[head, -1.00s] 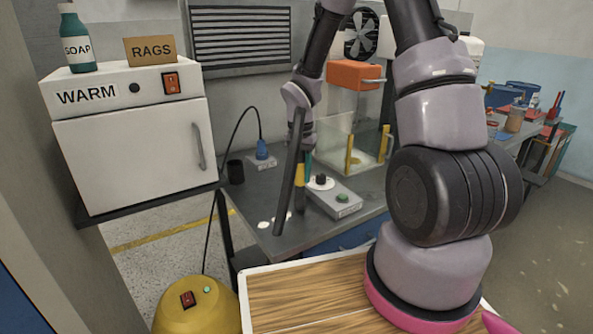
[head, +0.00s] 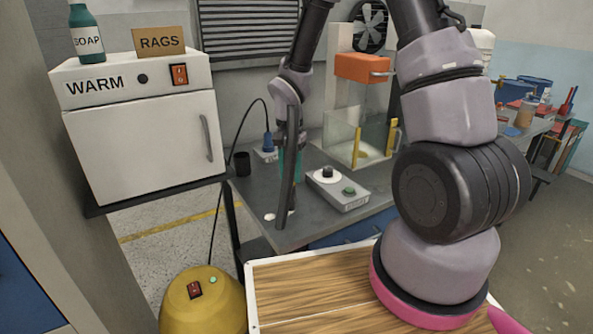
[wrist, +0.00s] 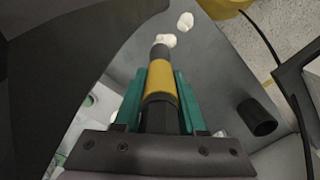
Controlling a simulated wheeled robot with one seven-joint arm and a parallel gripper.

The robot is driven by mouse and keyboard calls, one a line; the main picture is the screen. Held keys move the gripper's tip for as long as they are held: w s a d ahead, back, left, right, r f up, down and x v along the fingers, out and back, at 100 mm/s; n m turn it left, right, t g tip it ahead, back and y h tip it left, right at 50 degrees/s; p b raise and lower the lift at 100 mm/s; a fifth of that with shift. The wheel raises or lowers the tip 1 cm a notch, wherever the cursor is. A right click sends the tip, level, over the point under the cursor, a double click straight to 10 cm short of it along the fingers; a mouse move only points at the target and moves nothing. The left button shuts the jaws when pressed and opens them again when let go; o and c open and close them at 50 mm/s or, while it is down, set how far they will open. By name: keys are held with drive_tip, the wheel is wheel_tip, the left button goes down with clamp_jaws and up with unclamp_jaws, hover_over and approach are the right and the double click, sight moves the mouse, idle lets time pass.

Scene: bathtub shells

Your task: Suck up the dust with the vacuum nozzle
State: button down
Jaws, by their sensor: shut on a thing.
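My gripper (wrist: 156,105) is shut on the vacuum nozzle (wrist: 161,82), a dark tube with a yellow band, held between green fingers. In the wrist view the nozzle's tip overlaps the edge of a white dust patch (wrist: 170,41); I cannot tell whether it touches the table. A second dust patch (wrist: 185,21) lies just beyond it. In the head view my gripper (head: 289,162) is over the grey table, with the nozzle mostly hidden behind a long dark bar. A dust patch (head: 269,216) shows near the table's front edge.
A black cup (head: 243,163) and a blue plug in a socket (head: 266,148) are at left. A clear-walled case (head: 347,140) stands behind. The yellow vacuum body (head: 203,305) is on the floor.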

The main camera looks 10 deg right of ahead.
drive_tip(key=shift+s+a, duration=1.15)
drive_tip(key=shift+a, duration=2.5)
wheel_tip(320, 180, up, 7)
drive_tip(key=shift+w+d, duration=0.1)
